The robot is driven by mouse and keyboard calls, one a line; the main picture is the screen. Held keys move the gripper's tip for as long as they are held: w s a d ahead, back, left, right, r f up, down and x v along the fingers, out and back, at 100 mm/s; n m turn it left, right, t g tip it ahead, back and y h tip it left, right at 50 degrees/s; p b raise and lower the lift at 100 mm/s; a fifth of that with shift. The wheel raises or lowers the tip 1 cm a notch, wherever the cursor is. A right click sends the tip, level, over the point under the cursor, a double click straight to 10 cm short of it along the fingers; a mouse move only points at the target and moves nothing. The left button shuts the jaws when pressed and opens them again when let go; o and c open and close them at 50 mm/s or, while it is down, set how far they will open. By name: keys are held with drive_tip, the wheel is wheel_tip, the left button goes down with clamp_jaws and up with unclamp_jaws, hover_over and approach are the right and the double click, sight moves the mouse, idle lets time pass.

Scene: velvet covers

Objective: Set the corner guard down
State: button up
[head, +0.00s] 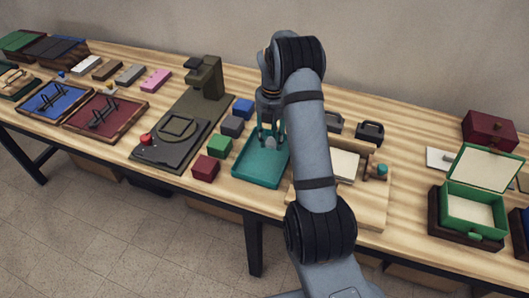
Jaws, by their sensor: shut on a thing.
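My gripper (270,134) points down over the teal tray (254,177), between the small blocks and the wooden stand. Its fingers are shut on a small grey piece (270,143), which looks like the corner guard. The piece is low over the back part of the tray. I cannot tell whether it touches the tray floor. My arm hides the tray's right side.
Blue (243,107), dark grey (232,125), green (219,146) and dark red (206,168) blocks line the tray's left. A press-like device (180,128) stands further left. A wooden stand (372,205) is right. The open green box (474,207) is far right.

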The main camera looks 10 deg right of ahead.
sight(265, 159)
drive_tip(key=shift+s+a+f, duration=0.1)
drive_tip(key=shift+a+f, duration=0.35)
drive_tip(key=shift+a, duration=0.15)
drive_tip(key=shift+s+a+f, duration=0.1)
drive_tip(key=shift+a+f, duration=0.3)
drive_tip(key=shift+a, duration=0.2)
drive_tip(key=shift+f+p, duration=0.45)
drive_tip(key=shift+f, duration=1.5)
drive_tip(key=shift+f, duration=0.1)
drive_tip(key=o, duration=0.9)
wheel_tip(265, 159, up, 12)
drive_tip(key=shift+b, duration=0.35)
